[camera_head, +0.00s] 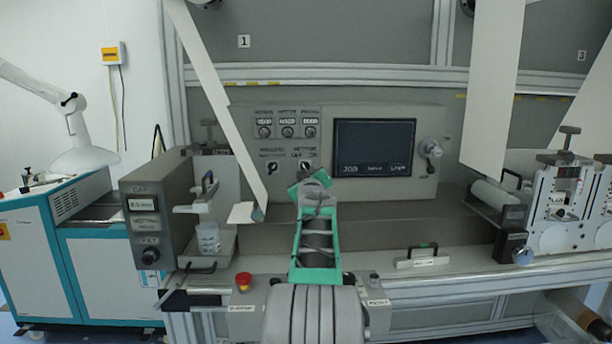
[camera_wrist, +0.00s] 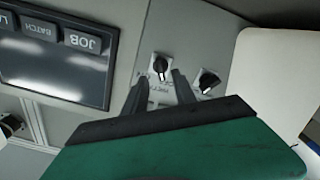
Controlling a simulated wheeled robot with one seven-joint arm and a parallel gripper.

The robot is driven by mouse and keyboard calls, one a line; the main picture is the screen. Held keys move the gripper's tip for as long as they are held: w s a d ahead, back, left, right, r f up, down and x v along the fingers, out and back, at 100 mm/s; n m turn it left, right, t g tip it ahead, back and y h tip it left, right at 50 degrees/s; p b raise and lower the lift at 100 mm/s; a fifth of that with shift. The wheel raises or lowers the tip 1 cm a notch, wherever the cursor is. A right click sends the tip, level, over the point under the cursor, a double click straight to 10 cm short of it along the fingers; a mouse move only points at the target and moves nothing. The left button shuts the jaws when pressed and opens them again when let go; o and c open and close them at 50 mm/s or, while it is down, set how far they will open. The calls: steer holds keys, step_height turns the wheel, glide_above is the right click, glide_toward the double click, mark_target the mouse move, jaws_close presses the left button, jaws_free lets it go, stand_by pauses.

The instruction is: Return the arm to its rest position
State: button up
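My arm (camera_head: 318,240), with green and grey links, reaches forward from the bottom centre to the control panel (camera_head: 435,118). My gripper (camera_wrist: 162,77) shows in the wrist view as two dark fingers, apart, with nothing held between them. The tips are just short of a black rotary knob (camera_wrist: 160,65), the one nearer the screen. I cannot tell the exact gap to it. In the head view this right knob (camera_head: 305,166) is just above my green wrist, and the fingers are hidden. A second black knob (camera_wrist: 208,80) is beside it.
The panel carries a dark screen (camera_head: 374,148) and several small displays. A white paper web (camera_head: 222,110) hangs left of my wrist; a pale sheet also fills the wrist view's right side (camera_wrist: 275,75). A grey gauge box (camera_head: 155,215) and red button (camera_head: 243,281) are left.

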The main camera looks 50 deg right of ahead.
steer(key=shift+v, duration=1.15)
